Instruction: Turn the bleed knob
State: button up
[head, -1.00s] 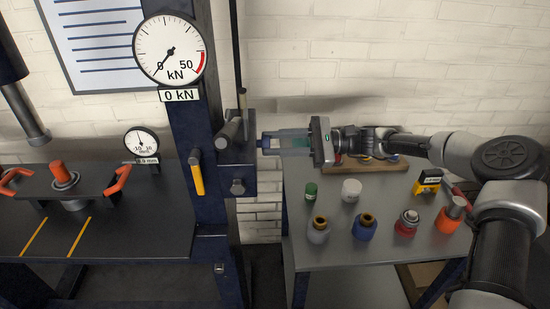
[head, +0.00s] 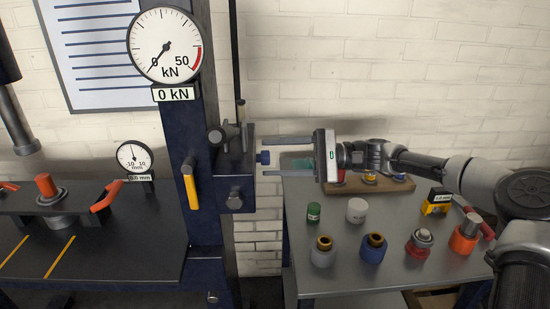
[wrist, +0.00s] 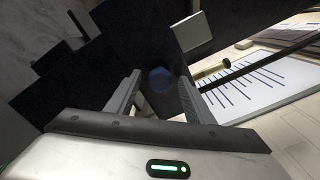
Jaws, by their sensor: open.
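The bleed knob (head: 264,158) is a small blue knob on the right side of the dark block on the press column. In the wrist view the blue knob (wrist: 160,80) looks many-sided and lies between the fingertips. My gripper (head: 267,157) comes in level from the right with one finger above the knob and one below. The fingers are open, with a visible gap to the knob on both sides. I cannot tell exactly how far the tips reach along the knob.
The dark block (head: 236,178) carries rods and a bolt. A yellow-handled lever (head: 191,187) hangs on the column left of it. The force gauge (head: 164,45) reads near 0 kN. Below my arm a grey table (head: 335,277) holds several bushes and small jars.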

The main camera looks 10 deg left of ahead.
jog(key=shift+v, duration=0.85)
jog(key=shift+p, duration=0.3)
jog(key=p+v, duration=0.2)
jog(key=v, duration=0.4)
